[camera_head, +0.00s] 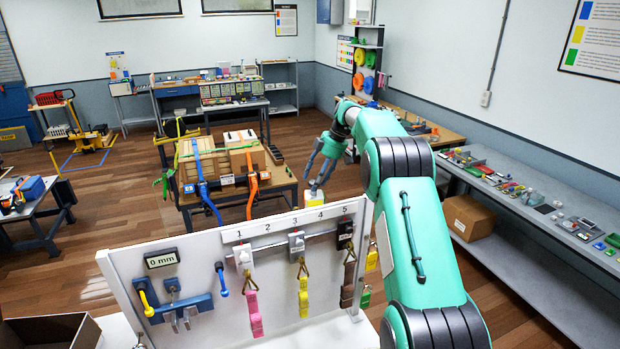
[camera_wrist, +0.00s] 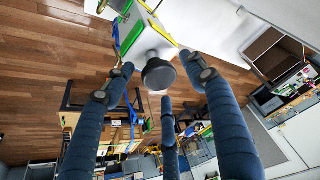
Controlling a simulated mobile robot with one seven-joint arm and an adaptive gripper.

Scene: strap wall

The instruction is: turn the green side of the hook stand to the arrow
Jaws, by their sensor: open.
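The hook stand seems to be the small white block (camera_wrist: 146,42) with a round dark grey knob (camera_wrist: 158,74) in the wrist view. A green face shows on its left, with blue and yellow edging on other sides. In the head view it is a small block, pale on top with a yellow face (camera_head: 314,200), behind the white board. My gripper (camera_head: 318,184) is just above it, open. In the wrist view my open dark blue fingers (camera_wrist: 160,76) spread around the knob, with no clear contact. I cannot make out the arrow.
The white board (camera_head: 205,262) with numbered straps and tools stands in front. A table with boxes and straps (camera_head: 232,165) is behind the stand to the left. A long grey bench (camera_head: 560,215) runs along the right wall. Open wooden floor lies left and behind.

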